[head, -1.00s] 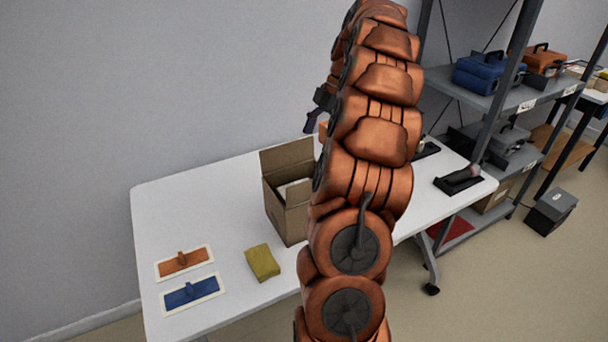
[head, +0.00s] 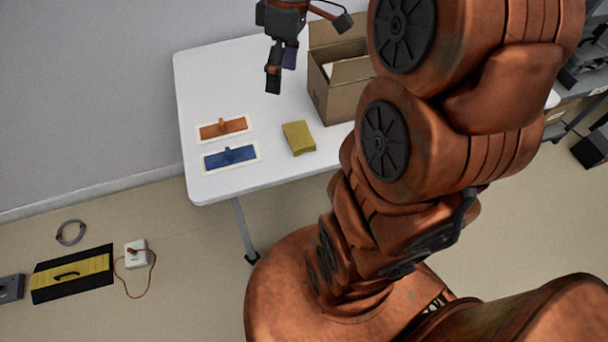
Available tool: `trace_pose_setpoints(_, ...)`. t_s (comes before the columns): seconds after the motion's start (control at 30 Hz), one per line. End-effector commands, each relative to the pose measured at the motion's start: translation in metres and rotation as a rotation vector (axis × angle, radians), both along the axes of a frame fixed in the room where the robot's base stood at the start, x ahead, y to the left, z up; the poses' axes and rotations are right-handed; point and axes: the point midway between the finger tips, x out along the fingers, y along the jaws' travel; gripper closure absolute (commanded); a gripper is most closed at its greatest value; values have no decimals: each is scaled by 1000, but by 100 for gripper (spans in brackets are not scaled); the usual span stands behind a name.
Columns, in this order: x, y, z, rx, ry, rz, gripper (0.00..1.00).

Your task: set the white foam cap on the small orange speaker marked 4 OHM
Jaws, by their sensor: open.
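I cannot make out a small orange speaker marked 4 OHM or a white foam cap in the head view. Something pale (head: 328,69) shows inside the open cardboard box (head: 345,100) on the table; I cannot tell what it is. My gripper (head: 281,76) is open, pointing down above the white table (head: 225,75), to the left of the box. I see nothing held between its fingers. My arm hides the table's right part.
On the floor at left are a yellow-and-black case (head: 72,273), a white box (head: 136,255) with an orange cord and a grey ring (head: 70,232).

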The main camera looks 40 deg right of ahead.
Motion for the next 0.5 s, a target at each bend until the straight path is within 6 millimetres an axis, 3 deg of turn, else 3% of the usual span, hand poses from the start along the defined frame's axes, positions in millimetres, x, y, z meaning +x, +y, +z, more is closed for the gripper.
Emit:
trace_pose_setpoints(0.03, -14, 15, -4, -23, 20, -32, 14)
trace_pose_setpoints(0.2, -58, 51, -20, -104, 73, -186, 14)
trace_pose_setpoints(0.5, -140, 81, -57, -246, 122, -474, 14)
